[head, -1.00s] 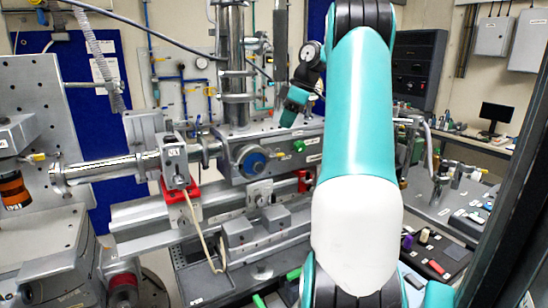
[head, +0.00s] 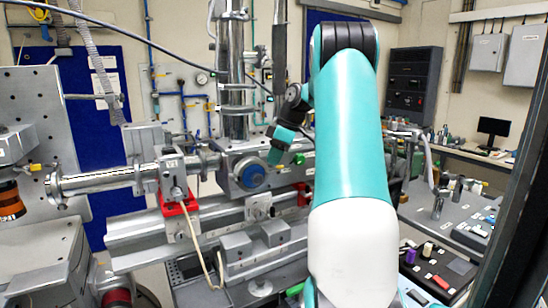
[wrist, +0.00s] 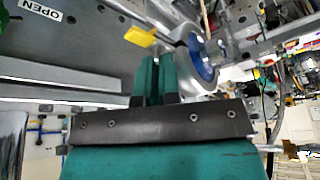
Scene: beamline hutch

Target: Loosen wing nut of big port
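The big port (head: 250,172) is a round metal flange with a blue face, on the grey metal block in the middle of the head view. The wrist view shows the port (wrist: 203,68) just beyond my fingers, up and to the right. My gripper (head: 275,156) hangs close to the port's upper right in the head view. Contact with the yellow piece cannot be told.
A horizontal steel tube (head: 105,181) and a red-based clamp (head: 178,206) lie left of the port. A vertical steel column (head: 234,80) rises behind it. A grey rail (head: 150,228) runs below. A bench with tools (head: 440,225) stands at the right.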

